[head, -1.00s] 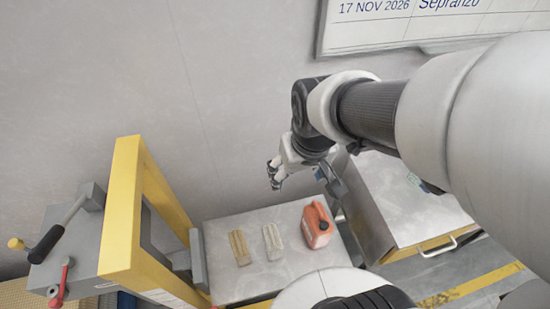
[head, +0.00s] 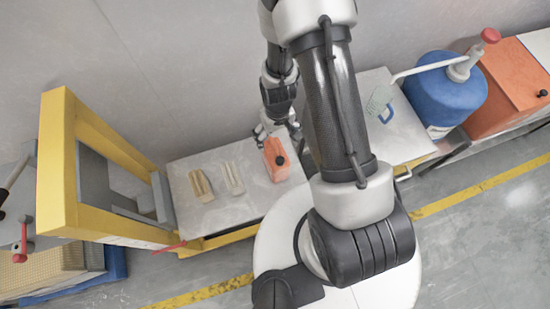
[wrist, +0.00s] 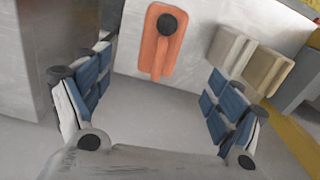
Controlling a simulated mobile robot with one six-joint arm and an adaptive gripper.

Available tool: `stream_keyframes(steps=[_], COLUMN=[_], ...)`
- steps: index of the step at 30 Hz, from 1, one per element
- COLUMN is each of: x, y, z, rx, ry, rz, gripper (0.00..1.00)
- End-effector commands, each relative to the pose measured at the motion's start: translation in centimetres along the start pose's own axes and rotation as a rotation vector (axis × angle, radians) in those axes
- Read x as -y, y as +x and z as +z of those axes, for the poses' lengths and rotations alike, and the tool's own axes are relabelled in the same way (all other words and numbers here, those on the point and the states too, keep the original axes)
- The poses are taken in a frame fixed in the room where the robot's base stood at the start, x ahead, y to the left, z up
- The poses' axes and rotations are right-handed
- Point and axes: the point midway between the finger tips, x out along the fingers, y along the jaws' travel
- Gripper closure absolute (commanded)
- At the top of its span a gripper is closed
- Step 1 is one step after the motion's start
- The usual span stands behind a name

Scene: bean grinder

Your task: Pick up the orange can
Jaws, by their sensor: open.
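The orange can (head: 275,158) stands on the grey table at its right side, with a black cap on top. In the wrist view the can (wrist: 152,55) is ahead, between the open fingers and beyond their tips, with its black cap facing the camera.
Two bars, one tan (head: 201,186) and one pale (head: 232,178), lie left of the can on the table (head: 215,212). A yellow frame (head: 62,170) stands at the left. A metal cabinet (head: 400,135) is close on the right, with a blue container (head: 445,88) beyond.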

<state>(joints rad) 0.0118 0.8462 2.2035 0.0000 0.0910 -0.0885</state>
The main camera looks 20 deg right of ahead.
Motion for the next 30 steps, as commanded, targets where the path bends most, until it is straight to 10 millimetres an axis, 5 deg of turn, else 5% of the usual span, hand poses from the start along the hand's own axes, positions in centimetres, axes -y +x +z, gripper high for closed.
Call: stream_keyframes(steps=[12,22,30], x=[0.1,0.1,0.4], y=[9.1,10.8,14.5], z=[0.0,-0.1,-0.4], rx=[0.001,0.0,0.001], ry=[0.0,-0.001,0.001], rz=[0.0,0.0,0.0], gripper=[0.14,0.14,0.14])
